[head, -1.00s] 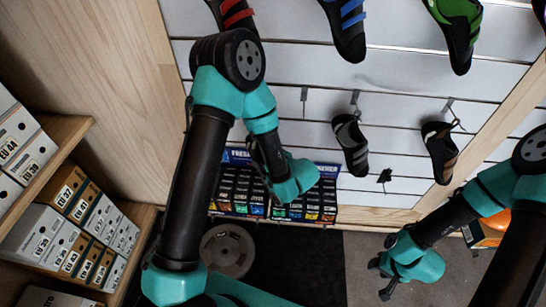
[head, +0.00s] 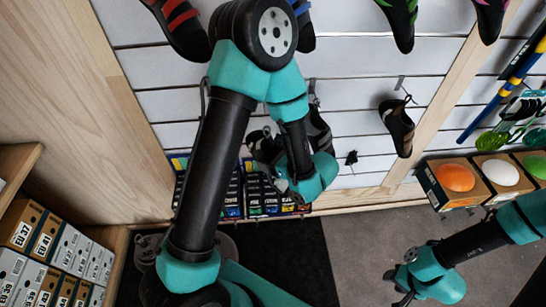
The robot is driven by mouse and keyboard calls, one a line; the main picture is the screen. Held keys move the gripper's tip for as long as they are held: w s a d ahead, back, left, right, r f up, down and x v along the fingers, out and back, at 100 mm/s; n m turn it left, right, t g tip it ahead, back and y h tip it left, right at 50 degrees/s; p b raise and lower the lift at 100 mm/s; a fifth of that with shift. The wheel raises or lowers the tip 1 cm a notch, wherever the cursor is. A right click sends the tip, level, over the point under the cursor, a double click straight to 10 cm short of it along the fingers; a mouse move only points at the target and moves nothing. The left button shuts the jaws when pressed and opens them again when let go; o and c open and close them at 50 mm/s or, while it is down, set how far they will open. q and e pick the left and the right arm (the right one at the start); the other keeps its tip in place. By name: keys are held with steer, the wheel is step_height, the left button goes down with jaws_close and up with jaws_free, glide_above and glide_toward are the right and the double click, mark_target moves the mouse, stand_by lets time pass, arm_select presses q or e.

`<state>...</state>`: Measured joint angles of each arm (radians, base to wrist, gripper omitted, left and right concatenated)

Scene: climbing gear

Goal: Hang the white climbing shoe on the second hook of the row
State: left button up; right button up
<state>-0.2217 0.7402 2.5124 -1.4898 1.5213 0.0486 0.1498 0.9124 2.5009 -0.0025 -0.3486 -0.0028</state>
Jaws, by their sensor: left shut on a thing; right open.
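A pale grey-white and black shoe (head: 262,147), which looks like the white climbing shoe, is partly hidden at my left gripper (head: 277,176). The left gripper is shut on it, in front of the slatted wall, though its fingertips are hard to make out. A grey and black shoe (head: 319,132) hangs just right of it, partly behind my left arm. A brown and black shoe (head: 397,127) hangs from a hook (head: 401,82) further right. My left arm hides part of the hook row. My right gripper (head: 394,288) is open and empty over the floor, low right.
Shelves of shoe boxes (head: 50,258) stand at the left. A display of small boxes (head: 232,196) is behind my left gripper. Boxes with coloured balls (head: 455,178) are at the right. More shoes (head: 399,20) hang above. A small black item (head: 351,160) is on the wall.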

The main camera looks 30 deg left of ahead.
arm_select(q)
steer(key=shift+w+a, duration=0.1)
steer(key=shift+w, duration=0.1)
steer(key=w+a+f, duration=0.1)
steer(key=w+a, duration=0.6)
steer(key=w, duration=0.4)
steer(key=shift+a+f, duration=0.2)
steer(key=shift+f, duration=0.15)
stand_by(1.8)
stand_by(0.5)
steer(key=o, duration=1.1)
steer(key=shift+d, duration=0.1)
